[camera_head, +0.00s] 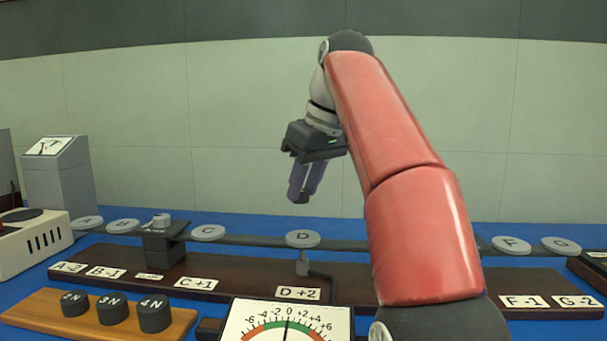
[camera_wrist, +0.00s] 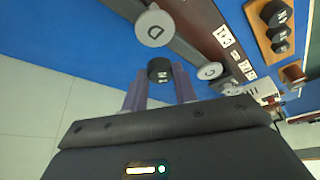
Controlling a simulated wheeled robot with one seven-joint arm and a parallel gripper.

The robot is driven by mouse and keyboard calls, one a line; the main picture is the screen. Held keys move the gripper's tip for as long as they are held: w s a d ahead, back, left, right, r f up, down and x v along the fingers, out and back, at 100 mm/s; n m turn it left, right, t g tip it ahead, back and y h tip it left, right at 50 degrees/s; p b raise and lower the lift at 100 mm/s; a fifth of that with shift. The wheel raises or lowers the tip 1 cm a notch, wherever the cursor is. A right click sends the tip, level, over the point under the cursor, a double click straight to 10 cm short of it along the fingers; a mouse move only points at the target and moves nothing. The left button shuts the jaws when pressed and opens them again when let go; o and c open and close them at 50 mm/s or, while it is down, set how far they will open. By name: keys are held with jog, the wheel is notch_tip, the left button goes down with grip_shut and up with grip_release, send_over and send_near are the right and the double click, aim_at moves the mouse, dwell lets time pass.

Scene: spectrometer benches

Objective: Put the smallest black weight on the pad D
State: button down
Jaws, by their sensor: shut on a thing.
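My gripper (camera_head: 303,196) is raised above the balance beam, fingers pointing down. It is shut on a small black weight (camera_wrist: 159,70), marked 1N in the wrist view and mostly hidden by the fingers in the head view. Pad D (camera_head: 303,239) is a grey round disc on the beam, empty, below the gripper in the head view. Pad D also shows in the wrist view (camera_wrist: 155,28), just beyond the held weight and apart from it. The other black weights, 2N (camera_head: 75,303), 3N (camera_head: 112,311) and 4N (camera_head: 154,315), stand on a wooden board (camera_head: 40,306).
Pad C (camera_head: 208,233) and pads A (camera_head: 87,222) and B (camera_head: 123,226) lie left along the beam. Pads F (camera_head: 511,244) and G (camera_head: 561,244) lie right. A dial (camera_head: 287,325) stands in front, needle near 0. My arm hides part of the beam.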

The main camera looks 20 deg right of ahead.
aim_at(299, 235)
jog(key=shift+f+b, duration=0.55)
jog(key=shift+f, duration=2.15)
jog(key=shift+f+b, duration=0.35)
jog(key=shift+f, duration=0.1)
jog(key=c, duration=1)
grip_release()
jog(key=shift+c, duration=0.2)
